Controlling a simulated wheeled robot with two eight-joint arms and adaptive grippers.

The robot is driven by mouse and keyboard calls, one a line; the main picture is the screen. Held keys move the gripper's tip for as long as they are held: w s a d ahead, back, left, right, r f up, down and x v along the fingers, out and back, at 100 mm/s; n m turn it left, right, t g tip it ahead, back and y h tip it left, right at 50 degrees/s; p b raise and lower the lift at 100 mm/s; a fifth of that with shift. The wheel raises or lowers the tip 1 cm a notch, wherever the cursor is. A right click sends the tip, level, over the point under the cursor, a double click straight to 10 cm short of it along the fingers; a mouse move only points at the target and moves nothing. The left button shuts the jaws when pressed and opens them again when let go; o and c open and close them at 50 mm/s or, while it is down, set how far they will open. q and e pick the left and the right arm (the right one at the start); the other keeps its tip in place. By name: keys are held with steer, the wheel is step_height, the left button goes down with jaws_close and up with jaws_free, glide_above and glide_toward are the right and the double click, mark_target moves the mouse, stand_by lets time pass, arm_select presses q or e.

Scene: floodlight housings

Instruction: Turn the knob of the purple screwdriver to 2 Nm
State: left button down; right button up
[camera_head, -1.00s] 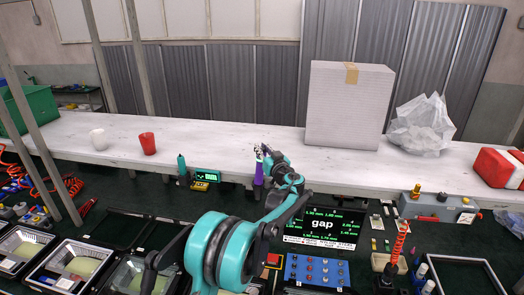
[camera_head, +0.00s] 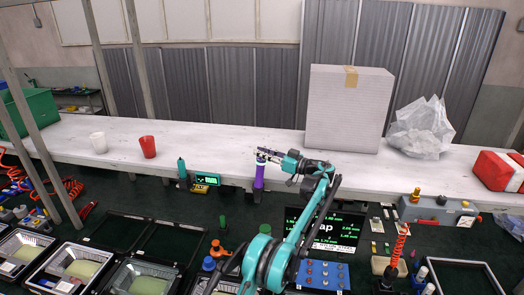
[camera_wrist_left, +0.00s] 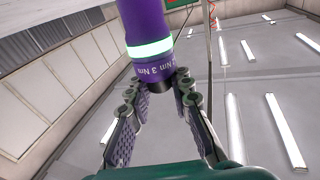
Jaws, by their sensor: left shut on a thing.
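The purple screwdriver (camera_head: 259,178) stands upright at the front edge of the white bench in the head view. My left gripper (camera_head: 263,157) is at its top end, with the wrist reaching in from the right. In the left wrist view the purple body (camera_wrist_left: 150,45) has a pale glowing ring and the printed marks "Nm 3 Nm". A dark end knob (camera_wrist_left: 184,84) shows just beyond the marks. My left fingers (camera_wrist_left: 160,95) lie on both sides of this end and are shut on it. Which mark the knob is set to cannot be told. My right gripper is not in view.
The dark screen (camera_head: 340,232) is partly hidden by my arm. A large white box (camera_head: 349,108) stands behind on the bench (camera_head: 220,142).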

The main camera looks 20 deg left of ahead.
arm_select(q)
steer(key=shift+n+g, duration=0.3)
steer(key=shift+g, duration=0.4)
steer(key=c, duration=1.3)
jaws_free()
steer(key=d, duration=0.7)
steer(key=shift+d+f, duration=0.3)
steer(key=shift+c, duration=0.2)
